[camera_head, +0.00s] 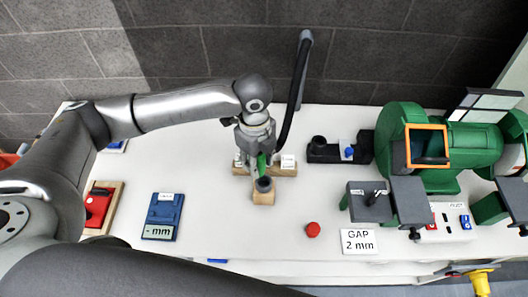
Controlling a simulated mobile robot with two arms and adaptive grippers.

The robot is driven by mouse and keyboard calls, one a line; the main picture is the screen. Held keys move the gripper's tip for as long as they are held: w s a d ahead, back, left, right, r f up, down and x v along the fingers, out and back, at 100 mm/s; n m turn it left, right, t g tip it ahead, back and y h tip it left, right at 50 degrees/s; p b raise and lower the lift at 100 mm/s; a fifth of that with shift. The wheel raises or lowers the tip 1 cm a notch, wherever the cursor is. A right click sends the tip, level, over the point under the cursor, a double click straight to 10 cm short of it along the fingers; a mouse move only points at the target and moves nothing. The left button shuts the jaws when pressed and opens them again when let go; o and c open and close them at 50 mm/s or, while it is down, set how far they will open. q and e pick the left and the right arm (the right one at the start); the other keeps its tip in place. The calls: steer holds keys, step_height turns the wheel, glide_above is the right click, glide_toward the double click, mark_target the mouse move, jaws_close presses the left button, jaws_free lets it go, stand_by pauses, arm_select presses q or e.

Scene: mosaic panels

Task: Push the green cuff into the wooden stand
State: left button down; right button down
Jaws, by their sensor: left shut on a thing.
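The green cuff (262,164) is a small upright piece in the middle of the white table, partly hidden by my gripper. My left gripper (259,153) points down from above and is shut on the green cuff. The wooden stand (264,197) is a pale wooden block with a dark round top, just below and in front of the cuff in the head view. A wooden strip (283,171) with white pieces on it lies behind. Whether the cuff touches the stand, I cannot tell. My right gripper is not in view.
A green bench grinder (445,140) with grey rests stands on the right. A red button (313,229) and a "GAP 2 mm" card (359,241) lie in front. A blue gauge (164,214) and a red device (97,207) are on the left. A dark block (325,152) sits right of the strip.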

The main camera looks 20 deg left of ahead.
arm_select(q)
steer(key=m, duration=0.2)
steer(key=m+p, duration=0.1)
steer(key=m, duration=0.1)
steer(key=w+m, duration=0.1)
steer(key=m, duration=0.1)
steer(key=shift+w+d+f+p, duration=0.1)
steer(key=shift+d+f+p, duration=0.2)
steer(key=shift+d+p, duration=0.1)
steer(key=m, duration=0.2)
steer(key=f+m, duration=0.1)
steer(key=shift+w+d+m+p, duration=0.15)
steer(key=shift+w+m+p, duration=0.2)
steer(key=shift+m, duration=0.05)
steer(key=b, duration=0.2)
glide_above(264, 189)
steer(key=w, duration=0.3)
steer(key=shift+f, duration=2.4)
steer(key=shift+s+a, duration=0.2)
steer(key=shift+a, duration=0.25)
steer(key=shift+p, duration=0.35)
steer(key=shift+p, duration=0.8)
